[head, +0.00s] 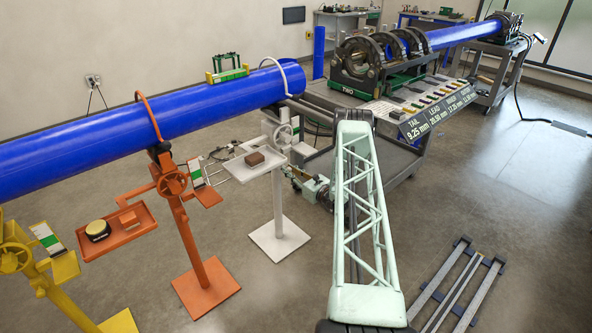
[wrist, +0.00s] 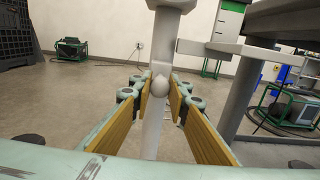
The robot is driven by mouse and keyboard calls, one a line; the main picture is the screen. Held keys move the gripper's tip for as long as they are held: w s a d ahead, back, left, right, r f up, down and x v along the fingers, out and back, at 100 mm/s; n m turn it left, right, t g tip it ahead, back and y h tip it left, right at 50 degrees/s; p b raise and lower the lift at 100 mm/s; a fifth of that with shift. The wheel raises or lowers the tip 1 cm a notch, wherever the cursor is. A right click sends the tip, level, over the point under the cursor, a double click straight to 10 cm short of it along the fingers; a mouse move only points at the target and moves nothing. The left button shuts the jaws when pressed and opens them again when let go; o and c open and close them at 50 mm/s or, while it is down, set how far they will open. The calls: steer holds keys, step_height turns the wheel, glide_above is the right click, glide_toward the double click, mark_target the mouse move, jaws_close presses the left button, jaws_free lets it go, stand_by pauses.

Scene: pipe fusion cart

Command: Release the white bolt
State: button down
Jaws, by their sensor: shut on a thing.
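The white bolt (wrist: 160,84) shows as a rounded knob on the pale post of the white stand in the wrist view. My gripper (wrist: 159,98) has its yellow-padded fingers on both sides of the bolt and is shut on it. The exact contact between pads and bolt is hard to see. In the head view the white stand (head: 278,205) is upright under the right end of the blue pipe (head: 220,105), with a small tray (head: 240,168) holding a brown block. The bolt cannot be made out there, and my arm hides part of that area.
An orange stand (head: 187,230) and a yellow stand (head: 40,275) support the pipe to the left. A grey cart (head: 400,155) with the fusion machine (head: 385,60) stands behind my arm. Grey rails (head: 460,285) lie on the floor at right. Floor between them is open.

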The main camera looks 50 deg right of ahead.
steer(key=shift+s+f, duration=0.15)
steer(key=shift+s, duration=0.05)
steer(key=c, duration=2.5)
jaws_free()
steer(key=shift+o, duration=0.2)
steer(key=shift+s, duration=0.15)
steer(key=s+a, duration=0.2)
steer(key=s, duration=0.9)
steer(key=shift+s+a, duration=0.15)
steer(key=shift+s, duration=0.1)
steer(key=shift+r, duration=0.2)
